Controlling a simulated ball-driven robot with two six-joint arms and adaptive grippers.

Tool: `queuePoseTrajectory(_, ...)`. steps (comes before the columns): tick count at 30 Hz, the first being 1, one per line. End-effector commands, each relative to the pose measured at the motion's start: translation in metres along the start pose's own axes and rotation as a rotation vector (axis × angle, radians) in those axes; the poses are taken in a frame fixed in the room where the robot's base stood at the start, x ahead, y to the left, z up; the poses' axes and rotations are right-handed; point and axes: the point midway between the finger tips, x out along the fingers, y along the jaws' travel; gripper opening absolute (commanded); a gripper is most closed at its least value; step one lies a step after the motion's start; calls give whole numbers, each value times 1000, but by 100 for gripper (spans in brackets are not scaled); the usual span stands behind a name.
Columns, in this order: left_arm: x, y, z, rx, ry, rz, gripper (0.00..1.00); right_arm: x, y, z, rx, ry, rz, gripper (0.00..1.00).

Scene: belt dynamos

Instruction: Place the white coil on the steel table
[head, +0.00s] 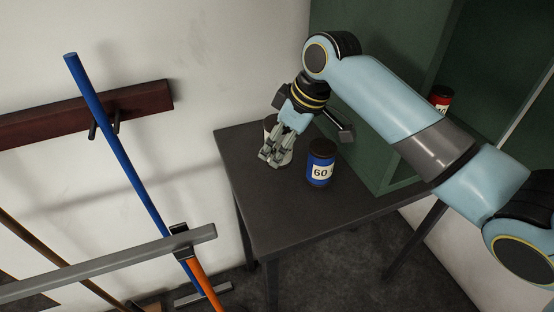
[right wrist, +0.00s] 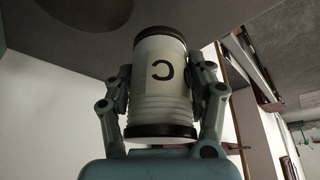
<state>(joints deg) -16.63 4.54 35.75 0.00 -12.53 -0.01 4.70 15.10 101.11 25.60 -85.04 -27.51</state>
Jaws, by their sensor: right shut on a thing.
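The white coil (right wrist: 160,85) has dark end rims and a dark letter on its label, and it sits between the fingers of my right gripper (right wrist: 162,95) in the right wrist view. In the head view my right gripper (head: 269,160) is over the left back part of the dark steel table (head: 275,220), and the coil (head: 286,157) is mostly hidden behind the fingers. The gripper is shut on the coil. I cannot tell whether the coil touches the tabletop. My left gripper is not in view.
A blue coil (head: 320,172) marked 60 stands on the table just right of the gripper. A green cabinet (head: 365,150) stands at the table's right, with a red coil (head: 440,97) inside. The table's front is clear. A wall rack (head: 60,120) and broom handles (head: 118,140) are at left.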

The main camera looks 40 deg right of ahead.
Motion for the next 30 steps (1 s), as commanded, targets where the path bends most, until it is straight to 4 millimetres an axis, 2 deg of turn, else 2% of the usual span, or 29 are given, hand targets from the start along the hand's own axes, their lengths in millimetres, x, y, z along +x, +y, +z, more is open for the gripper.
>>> queuePoseTrajectory(3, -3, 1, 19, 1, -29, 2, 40, 16, 0, 6, 0, 1, 1, 4)
queuePoseTrajectory(7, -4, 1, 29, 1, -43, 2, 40, 28, 0, 11, 0, 2, 1, 4)
queuePoseTrajectory(11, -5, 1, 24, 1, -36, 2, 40, 46, -1, 18, 0, 1, 0, 4)
queuePoseTrajectory(14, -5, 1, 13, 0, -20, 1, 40, 55, 0, 22, 0, 2, 2, 4)
queuePoseTrajectory(18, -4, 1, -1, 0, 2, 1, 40, 57, 0, 23, -2, 3, 3, 4)
queuePoseTrajectory(25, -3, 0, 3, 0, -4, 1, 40, 60, 0, 24, -1, 2, 2, 4)
queuePoseTrajectory(26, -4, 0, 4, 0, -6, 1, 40, 60, -1, 25, -1, 1, 2, 59)
queuePoseTrajectory(30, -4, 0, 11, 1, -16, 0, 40, 59, -1, 25, -1, 1, 2, 77)
